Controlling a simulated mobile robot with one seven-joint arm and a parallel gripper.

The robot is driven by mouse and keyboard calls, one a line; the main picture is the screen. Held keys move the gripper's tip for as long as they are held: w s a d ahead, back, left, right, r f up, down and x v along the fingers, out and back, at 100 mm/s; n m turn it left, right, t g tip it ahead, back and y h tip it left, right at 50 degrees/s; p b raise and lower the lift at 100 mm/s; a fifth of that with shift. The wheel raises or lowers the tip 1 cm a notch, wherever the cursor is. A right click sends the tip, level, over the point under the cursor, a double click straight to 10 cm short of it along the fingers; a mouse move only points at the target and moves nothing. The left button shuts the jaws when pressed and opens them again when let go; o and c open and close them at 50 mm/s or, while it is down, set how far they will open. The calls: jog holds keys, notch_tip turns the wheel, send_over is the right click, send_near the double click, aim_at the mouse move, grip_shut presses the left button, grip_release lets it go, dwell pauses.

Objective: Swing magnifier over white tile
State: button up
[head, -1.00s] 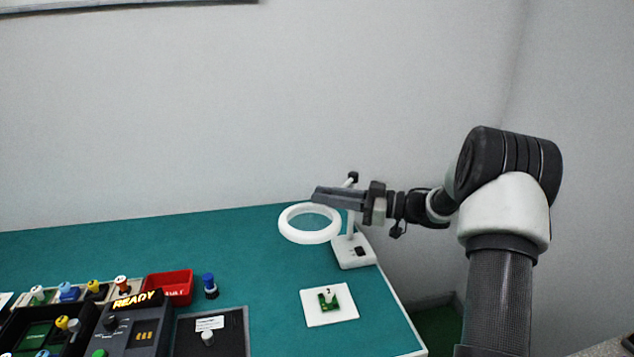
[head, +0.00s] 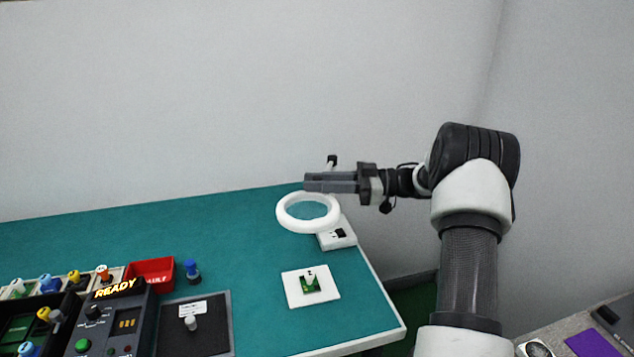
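The magnifier (head: 284,222) is a white ring lens on an arm. Its white base (head: 345,240) stands near the table's right edge. My gripper (head: 308,182) points left, just above and behind the ring in the picture. It hides part of the magnifier's arm. Its fingers are seen from the side, so I cannot tell their gap or whether they touch the magnifier.
A red bin (head: 151,271), a blue-capped bottle (head: 192,271), a black pad (head: 215,318) and a control box reading READY (head: 122,318) stand at the left. The green table (head: 240,240) is clear between them and the tile. A grey surface with a purple sheet (head: 591,343) is at lower right.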

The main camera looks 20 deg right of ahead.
jog(key=o, duration=0.3)
jog(key=shift+d, duration=0.1)
jog(key=shift+d, duration=0.1)
jog(key=v, duration=1.7)
jog(key=shift+b, duration=0.4)
jog(key=shift+s+d+r, duration=0.1)
jog(key=shift+r, duration=0.05)
